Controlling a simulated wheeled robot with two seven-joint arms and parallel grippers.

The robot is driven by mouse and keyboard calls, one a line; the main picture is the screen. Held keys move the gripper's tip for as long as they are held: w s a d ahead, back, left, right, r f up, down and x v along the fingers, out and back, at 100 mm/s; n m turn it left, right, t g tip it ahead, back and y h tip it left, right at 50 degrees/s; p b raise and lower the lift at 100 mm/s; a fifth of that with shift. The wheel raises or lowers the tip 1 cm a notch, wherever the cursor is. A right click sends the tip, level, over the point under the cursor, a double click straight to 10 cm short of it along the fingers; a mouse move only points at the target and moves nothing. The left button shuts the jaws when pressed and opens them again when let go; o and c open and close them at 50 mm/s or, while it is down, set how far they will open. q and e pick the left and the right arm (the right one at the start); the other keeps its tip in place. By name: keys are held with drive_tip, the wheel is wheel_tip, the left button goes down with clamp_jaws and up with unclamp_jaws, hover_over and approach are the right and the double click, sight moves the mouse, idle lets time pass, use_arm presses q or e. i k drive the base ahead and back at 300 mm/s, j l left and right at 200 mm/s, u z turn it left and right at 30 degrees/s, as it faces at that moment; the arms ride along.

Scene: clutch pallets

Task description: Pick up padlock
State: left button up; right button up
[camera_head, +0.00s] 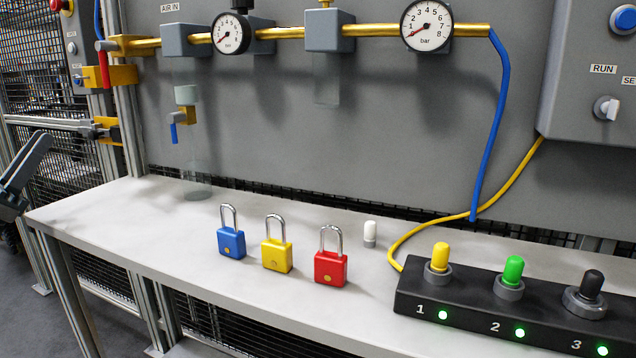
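Three upright padlocks with silver shackles stand in a row on the grey bench (130,220): a blue padlock (231,243) at the left, a yellow padlock (277,256) in the middle, and a red padlock (331,268) at the right. They stand apart from each other. My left gripper (22,175) shows only in part at the left picture edge, beyond the bench's left end and well away from the padlocks. Its finger opening cannot be made out. My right gripper is not in view.
A black box (470,318) with yellow, green and black knobs stands at the right front. A small white cylinder (370,234) stands behind the red padlock. A yellow cable (400,240) runs near it. The bench left of the blue padlock is clear.

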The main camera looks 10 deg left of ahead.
sight(330, 268)
drive_tip(key=k+j, duration=0.6)
drive_tip(key=k, duration=0.15)
